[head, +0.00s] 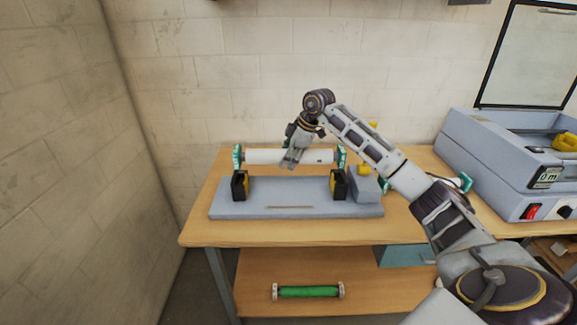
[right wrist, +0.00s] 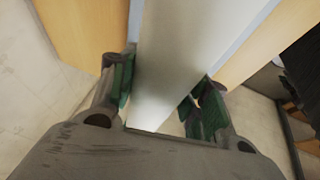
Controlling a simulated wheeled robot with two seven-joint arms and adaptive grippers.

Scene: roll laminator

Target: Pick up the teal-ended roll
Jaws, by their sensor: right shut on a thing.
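The teal-ended roll (head: 262,157) is a pale white-grey cylinder with a teal cap at each end. It lies level across the head view, above or just behind the two black-and-yellow cradles of the grey stand (head: 225,208); I cannot tell the exact gap. In the right wrist view the roll (right wrist: 185,60) passes between the green-padded fingers (right wrist: 160,95). The gripper hides part of the roll. My left gripper is not in view.
A grey-blue machine (head: 485,160) with a red switch stands on the wooden table (head: 200,225) at right. Teal pieces (head: 465,182) show on the table beside my right arm. A green roll (head: 308,292) lies on the lower shelf. A wall stands close behind.

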